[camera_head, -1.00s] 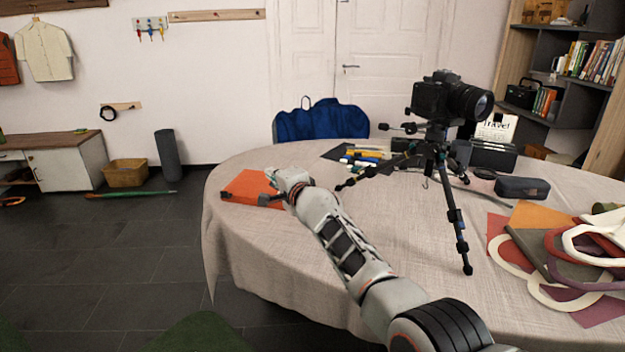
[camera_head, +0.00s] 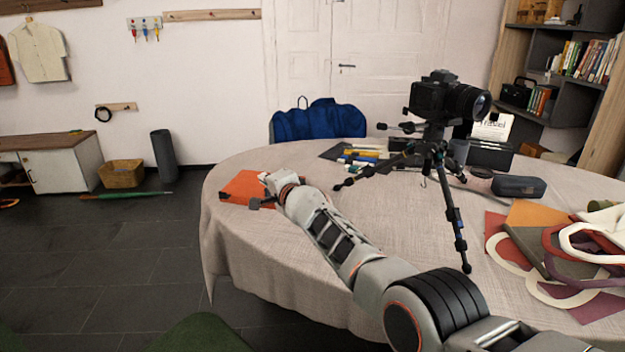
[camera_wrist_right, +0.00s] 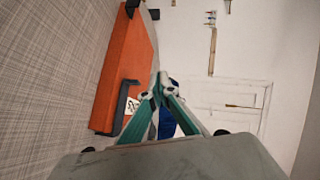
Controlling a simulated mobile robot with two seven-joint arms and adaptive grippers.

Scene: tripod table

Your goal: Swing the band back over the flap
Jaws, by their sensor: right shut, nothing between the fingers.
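The orange folder-like case (camera_head: 240,186) lies on the left part of the round table; its flap edge cannot be told apart clearly. It also shows in the right wrist view (camera_wrist_right: 122,70), with black pieces at its corner and a black bent strip (camera_wrist_right: 124,100) at its near end, which may be the band. My right gripper (camera_head: 264,190) is over the right side of the case and partly hides it. In the right wrist view its green-sided fingers (camera_wrist_right: 161,86) meet at the tips, shut and empty, beside the case. Whether they touch it I cannot tell. My left gripper is out of view.
A camera (camera_head: 450,98) on a black tripod (camera_head: 452,205) stands right of my arm. Pens and a dark mat (camera_head: 335,152) lie behind. A dark pouch (camera_head: 518,187) and several coloured bags (camera_head: 540,245) are at the right. The tablecloth (camera_head: 250,240) in front of the case is clear.

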